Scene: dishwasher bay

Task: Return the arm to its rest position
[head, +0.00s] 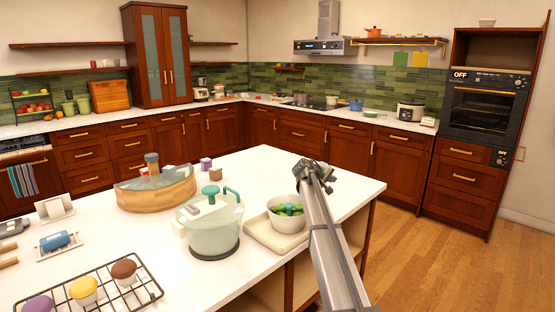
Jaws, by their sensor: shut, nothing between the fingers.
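My arm reaches up from the bottom edge in the head view, over the right edge of the white island. My gripper (325,176) is at its far end, small and dark in the picture, above and just right of a white bowl (287,213). It is shut, with nothing seen in it. The bowl holds green pieces and a teal-handled tool, and sits on a cream tray (262,232). The arm passes close to the tray's right side; I cannot tell whether they touch.
The island top (180,278) carries a clear pot with a teal handle (214,235), a round wooden-sided container (155,190), a wire rack (90,290) with cupcake-like items, and a blue roller-like item (55,241). Wooden floor (440,260) is clear at right, before the oven (483,110).

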